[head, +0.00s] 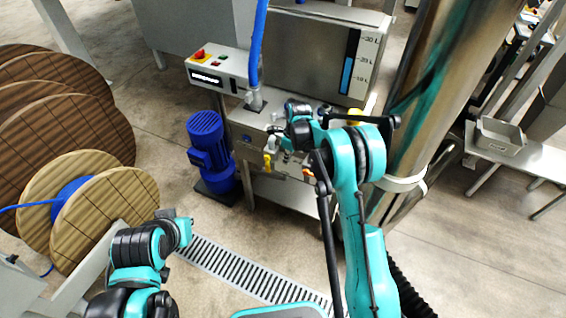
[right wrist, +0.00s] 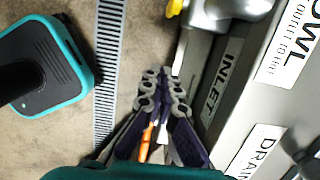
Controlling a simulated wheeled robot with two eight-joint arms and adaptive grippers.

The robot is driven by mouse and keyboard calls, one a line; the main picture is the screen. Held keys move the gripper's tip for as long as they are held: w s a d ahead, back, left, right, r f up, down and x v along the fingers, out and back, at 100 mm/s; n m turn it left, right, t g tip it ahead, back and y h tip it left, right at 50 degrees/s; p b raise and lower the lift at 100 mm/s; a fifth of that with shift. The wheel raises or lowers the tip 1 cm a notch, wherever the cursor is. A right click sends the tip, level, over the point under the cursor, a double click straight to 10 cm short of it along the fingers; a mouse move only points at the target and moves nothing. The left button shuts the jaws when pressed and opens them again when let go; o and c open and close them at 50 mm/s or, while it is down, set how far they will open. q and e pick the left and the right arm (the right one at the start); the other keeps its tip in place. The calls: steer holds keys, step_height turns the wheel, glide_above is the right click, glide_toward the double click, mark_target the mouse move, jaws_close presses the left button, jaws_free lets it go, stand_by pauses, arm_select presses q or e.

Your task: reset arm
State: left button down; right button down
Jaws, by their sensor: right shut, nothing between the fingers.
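My right arm (head: 372,265) reaches up from the bottom of the head view to the steel machine (head: 290,187). My right gripper (head: 276,142) is in front of that machine, partly hidden by its own wrist. In the right wrist view its fingers (right wrist: 162,88) are closed together, with nothing held, beside the panel marked INLET. My left arm (head: 140,245) is at the lower left of the head view, bent, with its wrist near the floor drain. I cannot make out the left fingers there.
A yellow valve handle (head: 267,161) is close to my right gripper; one also shows in the right wrist view (right wrist: 175,8). A blue motor (head: 207,150) stands left of the machine, a steel column (head: 425,100) right. A floor grate (head: 245,272) crosses the open floor.

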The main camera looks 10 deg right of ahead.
steer(key=shift+d+r, duration=0.15)
steer(key=shift+r, duration=0.25)
steer(key=shift+s+r, duration=0.1)
steer(key=s+d+r+n+t, duration=0.2)
steer(key=s+r+n, duration=0.4)
steer(key=s+r, duration=0.3)
steer(key=s+d+r+n+t, duration=0.1)
steer(key=s+r+n, duration=0.5)
steer(key=r, duration=0.6)
steer(key=s+d+n+t+h, duration=0.1)
steer(key=s+d+n+t, duration=0.1)
steer(key=s+n, duration=1)
steer(key=s+t, duration=0.1)
steer(key=s, duration=0.5)
steer(key=shift+d+n, duration=0.25)
steer(key=shift+n, duration=0.15)
